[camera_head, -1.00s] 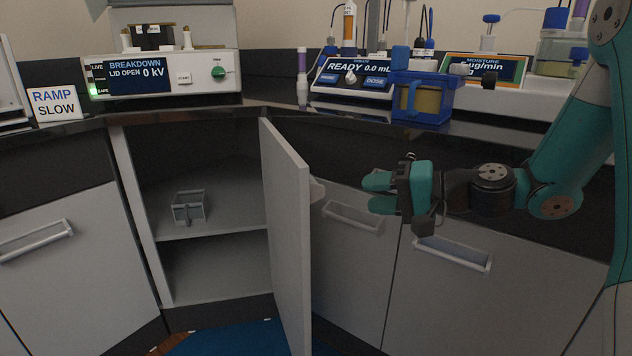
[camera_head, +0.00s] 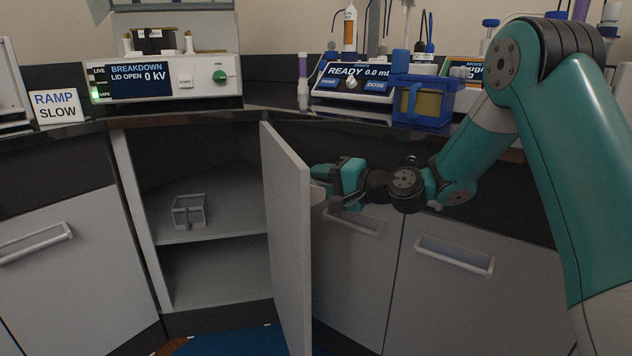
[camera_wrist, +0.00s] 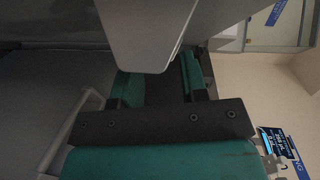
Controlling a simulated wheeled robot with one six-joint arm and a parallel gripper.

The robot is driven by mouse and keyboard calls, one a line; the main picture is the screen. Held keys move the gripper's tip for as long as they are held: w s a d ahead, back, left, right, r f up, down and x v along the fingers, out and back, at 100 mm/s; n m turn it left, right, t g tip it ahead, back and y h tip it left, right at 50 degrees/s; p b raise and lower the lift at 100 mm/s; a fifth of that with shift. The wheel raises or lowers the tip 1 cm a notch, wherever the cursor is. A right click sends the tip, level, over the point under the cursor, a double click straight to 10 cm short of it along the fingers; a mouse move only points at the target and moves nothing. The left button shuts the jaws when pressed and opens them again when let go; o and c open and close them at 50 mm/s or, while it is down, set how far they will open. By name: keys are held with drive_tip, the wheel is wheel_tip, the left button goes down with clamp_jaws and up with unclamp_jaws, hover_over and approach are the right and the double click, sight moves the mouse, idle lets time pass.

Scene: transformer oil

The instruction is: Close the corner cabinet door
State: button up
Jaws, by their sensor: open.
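The corner cabinet door (camera_head: 287,235) stands wide open in the head view, swung out toward me and seen nearly edge-on. The open corner cabinet (camera_head: 215,255) lies to its left, with a shelf inside. My gripper (camera_head: 318,180) is at the door's right side, near its upper part, with the fingers pointing left. In the wrist view a pale grey piece (camera_wrist: 148,35), seemingly the door's handle, sits in front of and partly between the teal fingers (camera_wrist: 158,88). The jaws are open. Whether the fingers touch the door or handle I cannot tell.
A small grey bin (camera_head: 189,211) sits on the cabinet shelf. The countertop (camera_head: 270,104) above carries a breakdown tester (camera_head: 165,78), a dosing unit (camera_head: 350,80) and a blue-framed oil container (camera_head: 424,101). Closed drawer fronts with bar handles (camera_head: 455,255) stand behind my arm.

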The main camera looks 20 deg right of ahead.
drive_tip(key=shift+x, duration=0.85)
clamp_jaws()
